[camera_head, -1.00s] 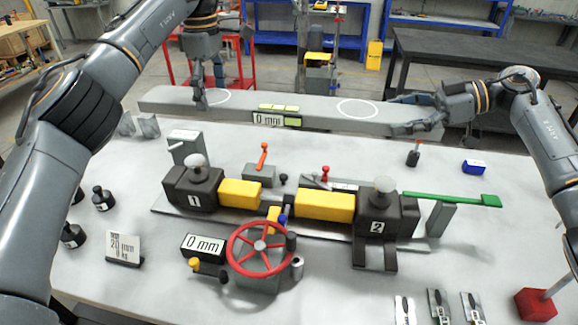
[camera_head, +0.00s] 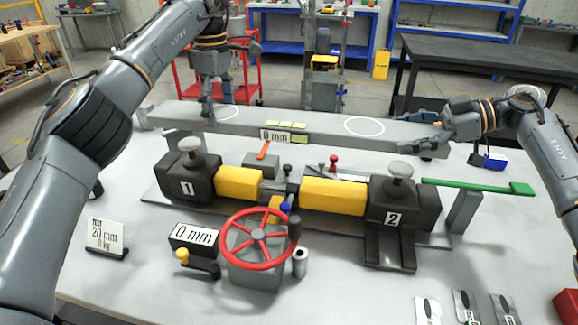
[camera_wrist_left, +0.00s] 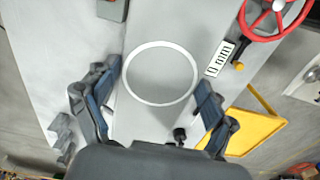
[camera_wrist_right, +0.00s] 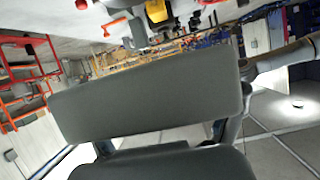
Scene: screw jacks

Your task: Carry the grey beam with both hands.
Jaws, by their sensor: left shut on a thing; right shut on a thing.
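The long grey beam (camera_head: 325,126) spans the back of the white table in the head view, above the tabletop and behind the two dark jacks. My left gripper (camera_head: 207,110) is shut on it near the left white ring. In the left wrist view, the fingers (camera_wrist_left: 158,78) lie along both sides of the beam (camera_wrist_left: 165,20). My right gripper (camera_head: 428,143) is shut on the beam's right end. In the right wrist view the beam (camera_wrist_right: 150,95) fills the middle and hides most of the fingers. Jack 1 (camera_head: 187,181) and jack 2 (camera_head: 398,208) have rounded pale tops.
A red handwheel (camera_head: 236,243) stands in front of the jacks. A green lever (camera_head: 478,186) sticks out right of jack 2. A 20 mm card (camera_head: 104,237) stands at left. A black table (camera_head: 480,60) stands behind.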

